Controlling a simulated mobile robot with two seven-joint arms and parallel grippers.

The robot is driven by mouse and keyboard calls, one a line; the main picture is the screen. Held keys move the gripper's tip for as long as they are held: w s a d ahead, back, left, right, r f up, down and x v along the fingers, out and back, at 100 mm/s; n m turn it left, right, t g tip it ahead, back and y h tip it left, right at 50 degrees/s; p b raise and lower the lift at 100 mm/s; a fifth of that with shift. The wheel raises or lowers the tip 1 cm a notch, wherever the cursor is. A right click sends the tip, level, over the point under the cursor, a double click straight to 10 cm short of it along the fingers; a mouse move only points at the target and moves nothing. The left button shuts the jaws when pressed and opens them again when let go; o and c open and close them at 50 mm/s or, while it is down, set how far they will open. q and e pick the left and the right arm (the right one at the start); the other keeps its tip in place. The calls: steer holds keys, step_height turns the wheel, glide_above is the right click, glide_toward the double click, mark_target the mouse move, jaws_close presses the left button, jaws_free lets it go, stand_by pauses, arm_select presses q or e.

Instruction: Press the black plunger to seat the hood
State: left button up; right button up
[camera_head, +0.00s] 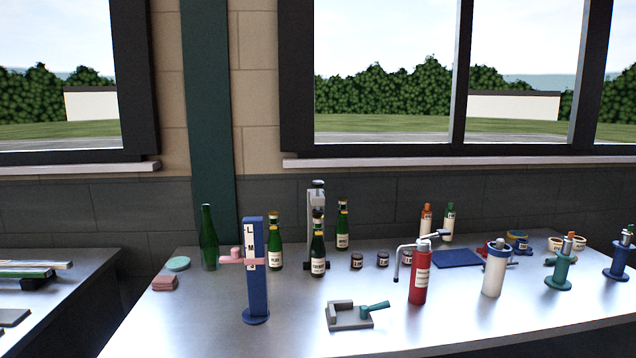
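A grey upright press (312,205) stands toward the back of the metal table. A dark plunger knob (318,184) with a pale collar sits at its top. A dark green labelled bottle (317,258) stands upright in front of the press, below the plunger. Its neck top (318,215) looks dark, perhaps a hood; it is too small to tell how it sits. The bottle hides the lower part of the press. Neither of my grippers shows in the head view.
A blue post (256,285) with a pink slider stands front left of the press. A grey fixture with a green handle (374,307) lies in front. A red cylinder (418,280) stands right. Other green bottles (343,228) flank the press. The table's front left is clear.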

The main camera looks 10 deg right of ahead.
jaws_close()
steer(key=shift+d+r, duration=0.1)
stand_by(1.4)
